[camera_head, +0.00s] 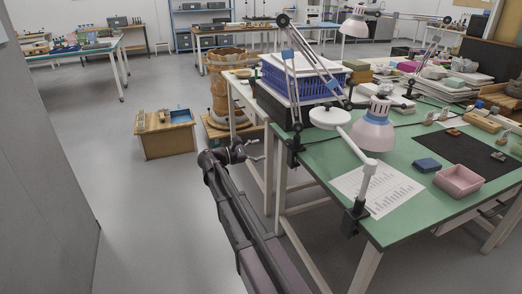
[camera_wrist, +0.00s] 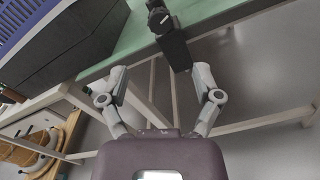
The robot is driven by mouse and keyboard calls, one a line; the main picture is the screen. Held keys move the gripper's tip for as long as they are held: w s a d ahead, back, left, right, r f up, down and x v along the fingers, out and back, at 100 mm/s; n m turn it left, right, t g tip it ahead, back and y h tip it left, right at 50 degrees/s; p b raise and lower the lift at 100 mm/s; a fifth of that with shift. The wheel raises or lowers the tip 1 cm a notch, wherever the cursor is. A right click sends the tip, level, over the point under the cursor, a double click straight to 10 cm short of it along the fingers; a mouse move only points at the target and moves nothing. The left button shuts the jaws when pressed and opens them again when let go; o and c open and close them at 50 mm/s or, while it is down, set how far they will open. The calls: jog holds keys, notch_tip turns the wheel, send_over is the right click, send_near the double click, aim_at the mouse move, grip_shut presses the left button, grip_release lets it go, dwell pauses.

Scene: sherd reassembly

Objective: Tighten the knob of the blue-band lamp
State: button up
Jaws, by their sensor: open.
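The blue-band lamp stands at the near table's left edge in the head view. It has a jointed dark arm with blue bands and a white shade (camera_head: 372,135) with a blue band. Its black clamp (camera_head: 294,152) grips the table edge. In the wrist view the clamp (camera_wrist: 175,50) shows ahead, with a dark round knob (camera_wrist: 158,19) near the top of the frame. My gripper (camera_head: 256,150) is left of the clamp, apart from it. In the wrist view my gripper (camera_wrist: 160,78) is open and empty, its fingers spread either side of the clamp's lower end.
A second lamp with a white round head (camera_head: 330,117) is clamped at the near corner of the green table (camera_head: 320,158). A blue crate (camera_head: 300,82) stands behind the blue-band lamp's clamp. Table legs and rails (camera_wrist: 262,122) lie below the edge.

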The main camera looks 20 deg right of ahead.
aim_at(287, 144)
jog(key=shift+n, duration=0.3)
jog(key=n, duration=0.2)
jog(key=a+n, duration=0.1)
jog(key=n, duration=0.3)
jog(key=shift+s+a+r+n+t, duration=0.1)
jog(key=shift+s+a+n+t, duration=0.2)
jog(key=shift+a, duration=0.05)
jog(key=d, duration=0.9)
jog(key=w+d, duration=0.1)
jog(key=d, duration=0.3)
jog(key=shift+d, duration=0.4)
grip_shut()
